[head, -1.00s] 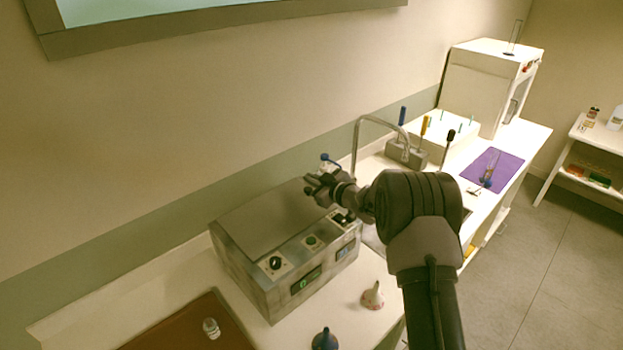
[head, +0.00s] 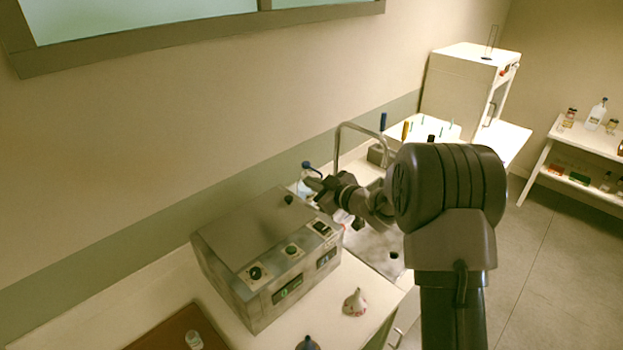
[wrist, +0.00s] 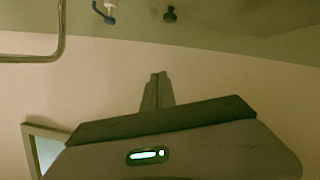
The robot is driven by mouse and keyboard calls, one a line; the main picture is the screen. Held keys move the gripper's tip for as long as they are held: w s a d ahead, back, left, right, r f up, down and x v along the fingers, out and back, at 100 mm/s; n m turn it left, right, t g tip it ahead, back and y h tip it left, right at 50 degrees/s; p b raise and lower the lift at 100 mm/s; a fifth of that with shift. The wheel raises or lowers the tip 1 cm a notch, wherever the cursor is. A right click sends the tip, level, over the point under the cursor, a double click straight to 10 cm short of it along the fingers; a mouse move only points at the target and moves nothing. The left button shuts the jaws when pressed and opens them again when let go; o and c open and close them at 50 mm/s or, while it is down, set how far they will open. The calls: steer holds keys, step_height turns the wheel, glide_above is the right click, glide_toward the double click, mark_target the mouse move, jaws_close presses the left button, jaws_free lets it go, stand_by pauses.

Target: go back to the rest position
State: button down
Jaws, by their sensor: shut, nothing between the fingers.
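My gripper (head: 316,186) is beyond the back right corner of a grey metal box with dials in the head view. In the wrist view its fingers (wrist: 157,88) are together with nothing between them. My arm reaches in from the lower right and is bent. A blue-topped bottle (head: 307,168) shows just behind the gripper, partly hidden by it; I cannot tell whether they touch. A blue and white item also shows at the top of the wrist view (wrist: 106,11).
The grey box (head: 262,250) has a closed lid with a dark knob. A curved tap (head: 338,150) rises close beyond my gripper. A white cabinet (head: 455,90) is at the back. Open floor lies right.

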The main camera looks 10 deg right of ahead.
steer(key=s+d+r+m+t+h+b, duration=0.1)
steer(key=s+d+r+m+h+b, duration=0.15)
steer(key=d+m+h+b, duration=0.2)
steer(key=s+d+r+m+g+h+b, duration=0.1)
steer(key=s+d+m+h+b, duration=0.15)
steer(key=s, duration=0.45)
steer(key=s+d+m+g+h+b, duration=0.1)
steer(key=s+m+h+b, duration=0.2)
steer(key=s, duration=0.4)
steer(key=s+a+f+m+g+y+b, duration=0.1)
steer(key=s+a+f+g+b, duration=0.1)
steer(key=s, duration=0.7)
steer(key=s+a+f+m+g+y+b, duration=0.2)
steer(key=s+f, duration=0.3)
steer(key=s, duration=0.5)
steer(key=s+a+f+m+g+y+b, duration=0.1)
steer(key=s+a+f+b, duration=0.2)
steer(key=s, duration=0.6)
steer(key=shift+s+a+f+m+g, duration=0.15)
steer(key=shift+a+f+m+g, duration=0.2)
steer(key=shift+f+g, duration=0.1)
steer(key=c, duration=2.1)
jaws_free()
